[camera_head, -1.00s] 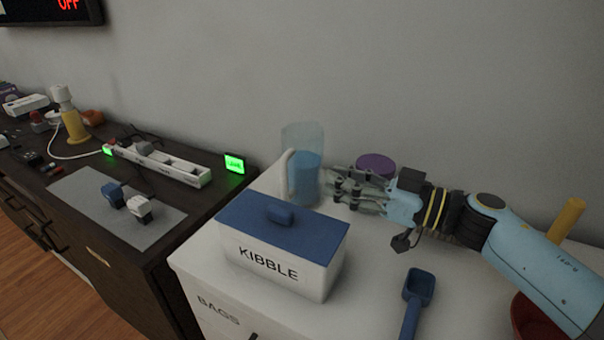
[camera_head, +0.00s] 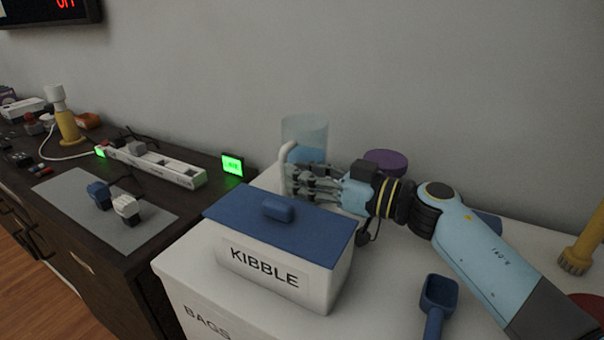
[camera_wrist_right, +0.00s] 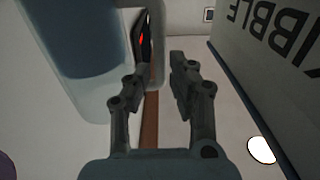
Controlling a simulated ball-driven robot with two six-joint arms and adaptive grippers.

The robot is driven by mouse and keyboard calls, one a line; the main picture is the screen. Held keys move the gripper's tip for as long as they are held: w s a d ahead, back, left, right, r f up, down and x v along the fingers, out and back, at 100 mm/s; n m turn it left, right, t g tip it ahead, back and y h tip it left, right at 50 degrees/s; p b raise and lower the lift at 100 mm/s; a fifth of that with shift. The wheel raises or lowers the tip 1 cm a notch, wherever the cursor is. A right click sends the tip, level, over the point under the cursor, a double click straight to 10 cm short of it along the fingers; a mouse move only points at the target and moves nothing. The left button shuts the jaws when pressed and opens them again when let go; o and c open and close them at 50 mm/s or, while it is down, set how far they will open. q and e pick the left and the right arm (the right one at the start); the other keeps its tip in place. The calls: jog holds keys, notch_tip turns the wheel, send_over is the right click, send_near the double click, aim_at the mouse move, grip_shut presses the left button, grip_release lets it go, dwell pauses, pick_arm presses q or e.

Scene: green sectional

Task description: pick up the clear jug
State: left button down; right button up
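The clear jug (camera_head: 305,130) stands upright on the white counter near the wall, with blue contents inside and a pale handle (camera_head: 284,160) on its left side. My right gripper (camera_head: 290,180) is in front of the jug's lower part, near the handle, and hides some of it. In the right wrist view the jug (camera_wrist_right: 85,40) fills the upper left. There my right gripper (camera_wrist_right: 160,80) is open, with a gap between its fingers. Its left finger overlaps the jug's handle side; whether it touches cannot be told. My left gripper is not in view.
A white KIBBLE box (camera_head: 270,262) with a blue lid stands close in front of my right gripper. A purple round object (camera_head: 386,161) is behind my wrist. A blue scoop (camera_head: 438,296) lies on the counter at right. A dark cabinet with a power strip (camera_head: 155,165) is left.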

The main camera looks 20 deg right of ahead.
jog(key=x, duration=0.2)
jog(key=shift+w+a+b, duration=0.3)
jog(key=shift+b, duration=0.1)
grip_shut()
